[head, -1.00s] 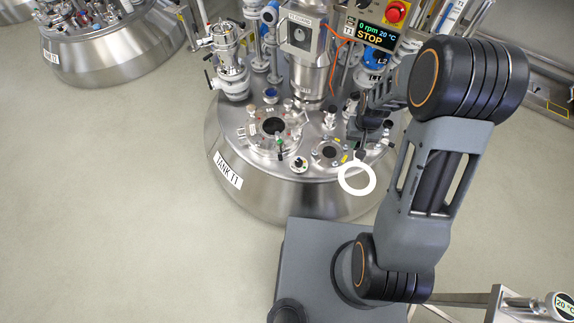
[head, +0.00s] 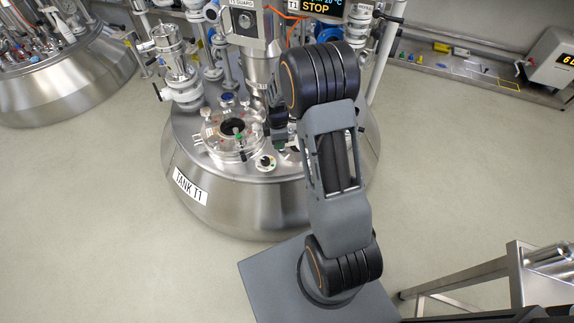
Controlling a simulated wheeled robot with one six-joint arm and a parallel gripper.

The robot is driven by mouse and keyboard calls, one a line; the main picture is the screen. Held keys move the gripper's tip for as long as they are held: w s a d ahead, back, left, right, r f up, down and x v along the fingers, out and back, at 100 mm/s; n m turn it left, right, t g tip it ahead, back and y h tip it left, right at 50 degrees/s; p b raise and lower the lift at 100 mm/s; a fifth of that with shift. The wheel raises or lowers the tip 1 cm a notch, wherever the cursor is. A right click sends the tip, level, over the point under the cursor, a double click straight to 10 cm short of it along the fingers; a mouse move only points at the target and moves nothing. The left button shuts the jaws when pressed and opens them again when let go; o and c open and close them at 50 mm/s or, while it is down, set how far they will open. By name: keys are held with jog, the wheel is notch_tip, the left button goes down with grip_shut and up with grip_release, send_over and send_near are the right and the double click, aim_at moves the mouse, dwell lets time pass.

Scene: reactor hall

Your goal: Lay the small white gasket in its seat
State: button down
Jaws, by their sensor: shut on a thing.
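My gripper (head: 281,141) is small and dark above the lid, right of the large round port (head: 233,127), and partly hidden by my arm. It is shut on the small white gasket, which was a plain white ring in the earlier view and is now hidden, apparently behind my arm. The smaller port right of the large one is also mostly covered, so I cannot tell how the gasket lies to any seat.
A small round fitting (head: 265,162) stands near the lid's front edge. Pipes and a valve column (head: 180,75) rise at the back left. A display reading STOP (head: 318,8) hangs above. A steel frame table (head: 520,275) is at lower right. The floor left is clear.

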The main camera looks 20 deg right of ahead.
jog(key=shift+w+d+f+n+b, duration=0.45)
jog(key=shift+d+f+n+b, duration=0.35)
jog(key=shift+f+n+b, duration=1.6)
jog(key=shift+w+d+f+n+b, duration=0.45)
jog(key=shift+d+f+n+b, duration=0.7)
jog(key=shift+f+b, duration=2.15)
jog(key=shift+w+d+f+n+b, duration=0.5)
jog(key=shift+f+n+b, duration=1.7)
jog(key=shift+f, duration=1.35)
jog(key=c, duration=0.9)
grip_release()
notch_tip(320, 180, up, 6)
jog(key=p, duration=0.5)
